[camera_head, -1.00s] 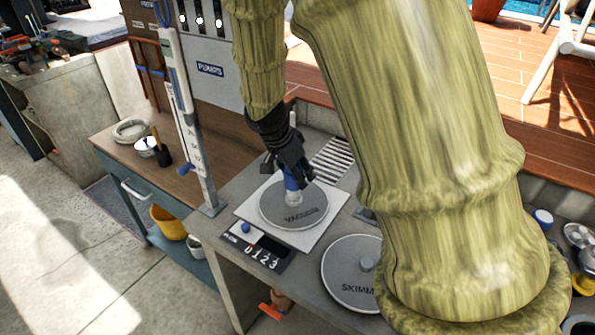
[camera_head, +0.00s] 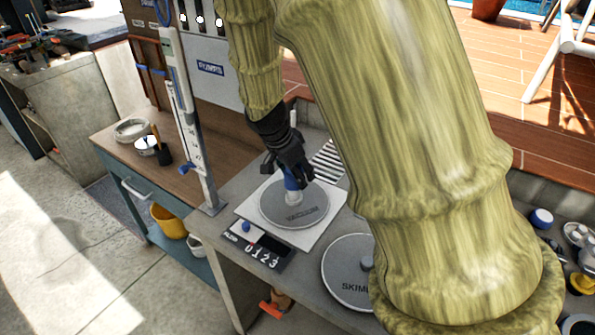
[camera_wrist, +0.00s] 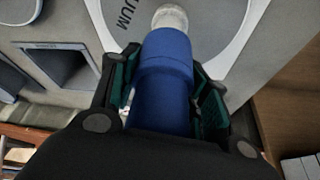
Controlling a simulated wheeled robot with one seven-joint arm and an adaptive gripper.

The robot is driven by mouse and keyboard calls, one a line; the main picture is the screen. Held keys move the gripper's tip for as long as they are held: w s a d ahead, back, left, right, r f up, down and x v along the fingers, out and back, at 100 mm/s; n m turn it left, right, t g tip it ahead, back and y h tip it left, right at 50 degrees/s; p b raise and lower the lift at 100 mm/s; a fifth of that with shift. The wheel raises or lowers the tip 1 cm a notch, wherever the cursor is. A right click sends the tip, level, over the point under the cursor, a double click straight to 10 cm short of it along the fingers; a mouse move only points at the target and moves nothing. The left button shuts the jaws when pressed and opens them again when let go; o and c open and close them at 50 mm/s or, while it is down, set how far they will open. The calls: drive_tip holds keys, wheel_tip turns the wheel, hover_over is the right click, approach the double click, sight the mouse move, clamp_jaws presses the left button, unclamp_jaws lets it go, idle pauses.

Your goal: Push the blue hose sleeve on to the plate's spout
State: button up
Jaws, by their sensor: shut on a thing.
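My gripper (camera_head: 293,178) is shut on the blue hose sleeve (camera_head: 291,184), just above the grey round VACUUM plate (camera_head: 312,205). The wrist view shows the blue sleeve (camera_wrist: 165,75) between the two finger pads. The plate's pale spout (camera_head: 292,197) shows below the sleeve; in the wrist view its whitish round end (camera_wrist: 170,18) meets the sleeve's far end. I cannot tell how far the sleeve goes over the spout. The plate lies on a white square board (camera_head: 252,208).
A second grey plate marked SKIMM (camera_head: 345,288) lies to the right on the bench. A dial strip with numbers (camera_head: 258,246) is in front of the white board. An upright white gauge post (camera_head: 190,120) stands to the left. My arm covers the bench's right part.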

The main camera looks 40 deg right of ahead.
drive_tip(key=shift+f, duration=0.25)
drive_tip(key=shift+f+b, duration=0.65)
drive_tip(key=shift+f, duration=0.2)
drive_tip(key=shift+f, duration=0.25)
drive_tip(key=shift+f+b, duration=0.4)
drive_tip(key=shift+f, duration=0.1)
drive_tip(key=shift+f, duration=0.45)
idle(1.0)
drive_tip(key=o, duration=1.2)
drive_tip(key=shift+o, duration=0.2)
drive_tip(key=shift+r, duration=0.1)
